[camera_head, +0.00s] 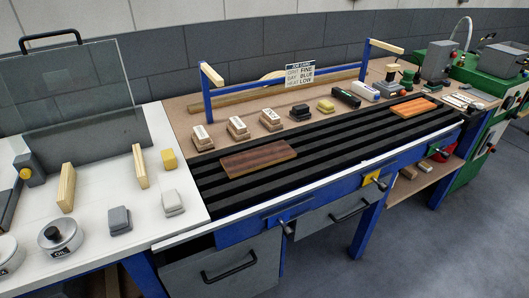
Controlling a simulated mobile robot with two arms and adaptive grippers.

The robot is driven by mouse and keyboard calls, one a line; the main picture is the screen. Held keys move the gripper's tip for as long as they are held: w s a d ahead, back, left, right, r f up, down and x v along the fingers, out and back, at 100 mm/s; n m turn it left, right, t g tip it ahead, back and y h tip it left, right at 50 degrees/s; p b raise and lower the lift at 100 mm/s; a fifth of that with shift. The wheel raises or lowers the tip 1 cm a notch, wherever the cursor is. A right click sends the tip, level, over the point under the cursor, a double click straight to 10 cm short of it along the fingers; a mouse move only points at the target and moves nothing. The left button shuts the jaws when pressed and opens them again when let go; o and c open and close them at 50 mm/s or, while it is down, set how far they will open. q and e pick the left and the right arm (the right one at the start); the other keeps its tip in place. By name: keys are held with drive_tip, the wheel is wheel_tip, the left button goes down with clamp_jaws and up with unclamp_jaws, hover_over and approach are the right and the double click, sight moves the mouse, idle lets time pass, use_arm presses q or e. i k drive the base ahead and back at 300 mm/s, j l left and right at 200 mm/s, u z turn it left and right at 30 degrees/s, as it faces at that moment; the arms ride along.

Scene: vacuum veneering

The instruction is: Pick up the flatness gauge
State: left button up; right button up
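I cannot tell for sure which object is the flatness gauge. Small silvery pieces (464,101) lie at the right end of the workbench, too small to make out. A dark block with a green part (346,97) and a white-and-purple item (365,91) lie along the back of the slatted top. A brown wooden board (258,160) lies flat on the black slats (325,142), and an orange-brown board (412,107) lies farther right. Neither of my grippers shows in this view.
Several labelled blocks (237,127) stand behind the slats, below a job card (299,75). A white table (95,205) at left holds an oil tin (60,237), grey blocks (119,220) and a clear upright panel (75,90). Green machines (490,85) stand at right. Grey floor is free in front.

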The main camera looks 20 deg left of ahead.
sight(355, 101)
drive_tip(key=i+l, duration=0.15)
drive_tip(key=l, duration=0.2)
drive_tip(key=i+l+u, duration=0.1)
drive_tip(key=l, duration=0.2)
drive_tip(key=i+l, duration=0.2)
drive_tip(key=l, duration=0.15)
drive_tip(key=i+l+u, duration=0.1)
drive_tip(key=l, duration=0.25)
drive_tip(key=i+l, duration=0.15)
drive_tip(key=l, duration=0.2)
drive_tip(key=i+l+u, duration=0.15)
drive_tip(key=l, duration=0.15)
